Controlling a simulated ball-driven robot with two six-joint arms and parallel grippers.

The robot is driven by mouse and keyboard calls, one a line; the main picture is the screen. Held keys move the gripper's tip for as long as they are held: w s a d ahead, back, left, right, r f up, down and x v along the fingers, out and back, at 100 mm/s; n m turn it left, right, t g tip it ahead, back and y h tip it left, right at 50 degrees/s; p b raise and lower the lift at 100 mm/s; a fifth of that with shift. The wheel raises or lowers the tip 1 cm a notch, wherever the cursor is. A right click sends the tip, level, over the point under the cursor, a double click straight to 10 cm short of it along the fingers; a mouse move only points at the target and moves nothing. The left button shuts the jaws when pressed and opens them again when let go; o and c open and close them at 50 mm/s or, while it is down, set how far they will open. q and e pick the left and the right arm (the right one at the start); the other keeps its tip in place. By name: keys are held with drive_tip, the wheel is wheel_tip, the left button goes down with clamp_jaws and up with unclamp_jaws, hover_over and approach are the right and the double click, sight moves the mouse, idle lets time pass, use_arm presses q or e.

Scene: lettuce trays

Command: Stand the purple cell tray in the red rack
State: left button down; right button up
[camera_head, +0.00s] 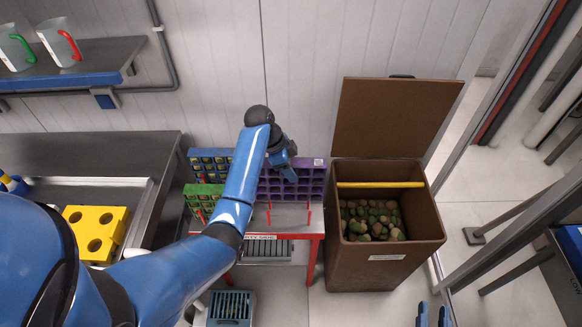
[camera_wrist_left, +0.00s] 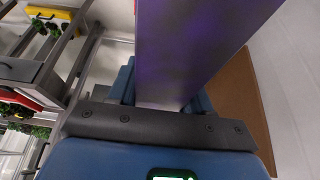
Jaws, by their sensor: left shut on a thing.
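My left gripper (camera_head: 284,168) is shut on the purple cell tray (camera_head: 312,181), which faces the camera upright above or at the back of the red-edged stand. In the left wrist view the tray's purple side (camera_wrist_left: 195,45) rises from between the jaws (camera_wrist_left: 160,105). Thin red posts of the red rack (camera_head: 309,213) stand in front of the tray. My arm hides part of the rack and tray. I cannot tell whether the tray's lower edge touches the rack. My right gripper (camera_head: 433,315) shows two separated blue fingertips at the bottom edge, empty.
A green cell tray (camera_head: 203,196) and a blue one (camera_head: 209,158) stand left of the purple tray. A brown bin (camera_head: 385,262) with an open lid and green-brown contents stands close on the right. A steel sink counter (camera_head: 110,150) with a yellow holed block (camera_head: 95,228) is left.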

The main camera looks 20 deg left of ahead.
sight(291, 193)
use_arm(q)
drive_tip(key=shift+s+f+b, duration=0.15)
drive_tip(key=shift+f+b, duration=3.95)
drive_tip(key=shift+f, duration=1.95)
drive_tip(key=shift+f+b, duration=0.3)
drive_tip(key=shift+f, duration=0.1)
unclamp_jaws()
drive_tip(key=shift+r, duration=0.1)
wheel_tip(291, 193, up, 8)
drive_tip(key=p, duration=0.7)
